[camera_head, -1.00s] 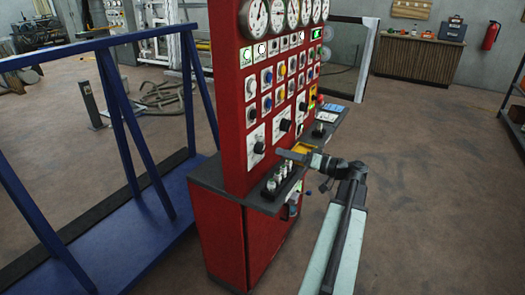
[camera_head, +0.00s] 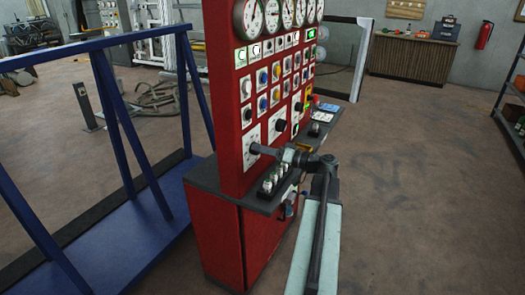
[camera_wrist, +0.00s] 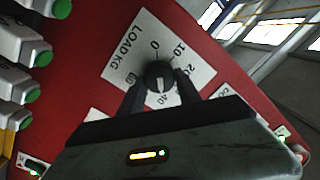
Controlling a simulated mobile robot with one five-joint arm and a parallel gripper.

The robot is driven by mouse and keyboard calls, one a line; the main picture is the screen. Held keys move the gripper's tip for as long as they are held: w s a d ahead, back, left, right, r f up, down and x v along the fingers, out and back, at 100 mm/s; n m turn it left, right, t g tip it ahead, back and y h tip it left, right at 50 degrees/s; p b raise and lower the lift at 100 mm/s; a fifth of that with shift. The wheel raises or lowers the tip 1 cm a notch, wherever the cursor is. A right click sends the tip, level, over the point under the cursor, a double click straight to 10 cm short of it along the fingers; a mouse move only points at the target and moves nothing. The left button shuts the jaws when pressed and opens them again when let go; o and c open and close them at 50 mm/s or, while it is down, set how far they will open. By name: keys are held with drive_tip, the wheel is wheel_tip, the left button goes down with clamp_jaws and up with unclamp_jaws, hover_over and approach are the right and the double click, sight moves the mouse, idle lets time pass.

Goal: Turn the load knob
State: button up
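The load knob (camera_wrist: 159,74) is a round black knob on a white plate (camera_wrist: 132,47) marked LOAD KG with a number scale. A pale mark shows on the knob's lower side in the wrist view. My gripper (camera_wrist: 159,82) has its two dark fingers apart, one on each side of the knob. A slight gap seems to show beside it, but contact is hard to tell.
Other knobs, coloured buttons and gauges (camera_head: 250,17) fill the panel above. A blue frame (camera_head: 108,85) stands at left. The floor at right (camera_head: 420,190) is clear.

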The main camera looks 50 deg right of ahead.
clamp_jaws()
drive_tip(key=shift+f+m+b, duration=0.1)
drive_tip(key=shift+m+b, duration=0.3)
drive_tip(key=shift+m, duration=2.5)
drive_tip(key=o, duration=1.2)
unclamp_jaws()
drive_tip(key=shift+s, duration=0.1)
